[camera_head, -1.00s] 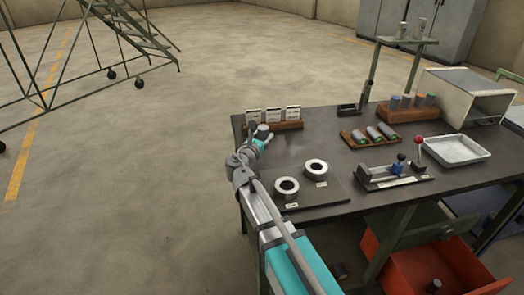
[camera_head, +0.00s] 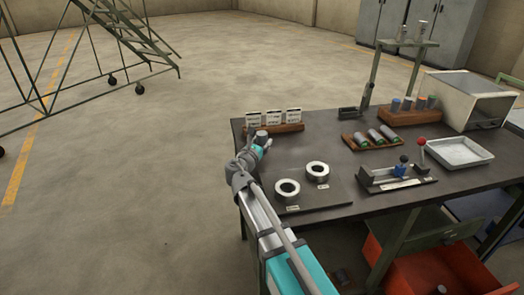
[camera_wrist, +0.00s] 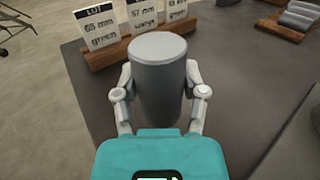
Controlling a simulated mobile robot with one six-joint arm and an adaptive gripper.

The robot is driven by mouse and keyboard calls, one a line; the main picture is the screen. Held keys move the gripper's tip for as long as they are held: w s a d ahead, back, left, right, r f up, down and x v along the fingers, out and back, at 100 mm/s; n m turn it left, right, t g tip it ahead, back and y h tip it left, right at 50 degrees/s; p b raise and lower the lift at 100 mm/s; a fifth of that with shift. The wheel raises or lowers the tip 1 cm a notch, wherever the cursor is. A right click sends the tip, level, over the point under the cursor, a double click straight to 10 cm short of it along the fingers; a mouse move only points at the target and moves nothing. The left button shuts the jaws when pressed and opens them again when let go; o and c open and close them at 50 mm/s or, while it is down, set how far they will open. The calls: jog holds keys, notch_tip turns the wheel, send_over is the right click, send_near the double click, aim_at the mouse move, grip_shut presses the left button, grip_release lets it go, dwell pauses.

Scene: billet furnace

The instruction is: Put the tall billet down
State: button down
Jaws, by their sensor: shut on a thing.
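The tall billet (camera_wrist: 157,85) is a plain dark grey cylinder with a lighter flat top, upright in the wrist view. My gripper (camera_wrist: 158,98) is shut on it, with one finger against each side. In the head view the billet (camera_head: 262,134) shows small at the end of my arm, over the left end of the table (camera_head: 331,134), just in front of the card rack. Its lower end is hidden by my gripper, so I cannot tell whether it touches the table.
A wooden rack with lot cards (camera_head: 273,122) stands close behind the billet. Two metal rings (camera_head: 287,188) lie on a dark plate to the right. A wooden tray of lying billets (camera_head: 369,139), a fixture with a blue knob (camera_head: 397,174) and a white tray (camera_head: 460,151) are farther right.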

jog(key=shift+f+b, duration=0.95)
jog(key=shift+f, duration=0.25)
jog(key=shift+c, duration=0.8)
grip_release()
jog(key=shift+f, duration=0.1)
jog(key=shift+r, duration=0.2)
jog(key=v, duration=1.2)
